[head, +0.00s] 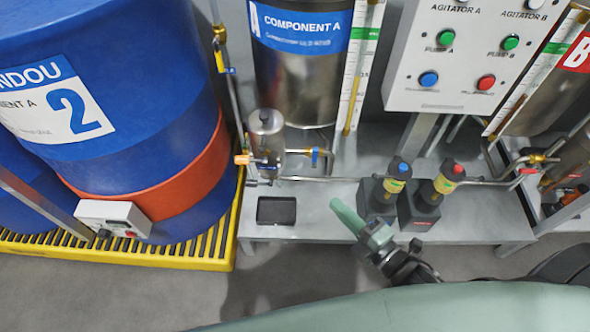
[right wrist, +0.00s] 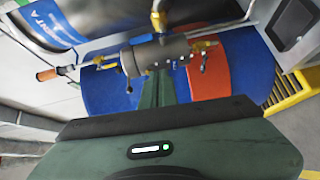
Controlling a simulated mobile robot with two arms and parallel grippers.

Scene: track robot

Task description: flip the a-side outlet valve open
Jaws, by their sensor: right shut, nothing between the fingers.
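The A-side outlet valve (head: 315,157) is a small brass valve with a blue lever, on the pipe below the steel Component A tank (head: 300,85). In the head view its lever stands crosswise to the pipe. In the right wrist view a brass fitting with a small blue part (right wrist: 97,60), likely this valve, is left of the steel filter canister (right wrist: 160,52). My right gripper (head: 340,208) is shut and empty, in front of and below the valve, apart from it. Its green fingers (right wrist: 155,92) point toward the canister in the wrist view. My left gripper is not in view.
Two pumps (head: 385,192) with blue and red tops stand right of my right gripper. A black tray (head: 276,211) lies on the grey bench (head: 325,230). A blue drum (head: 130,110) stands left on a yellow grate. A control panel (head: 465,60) hangs above.

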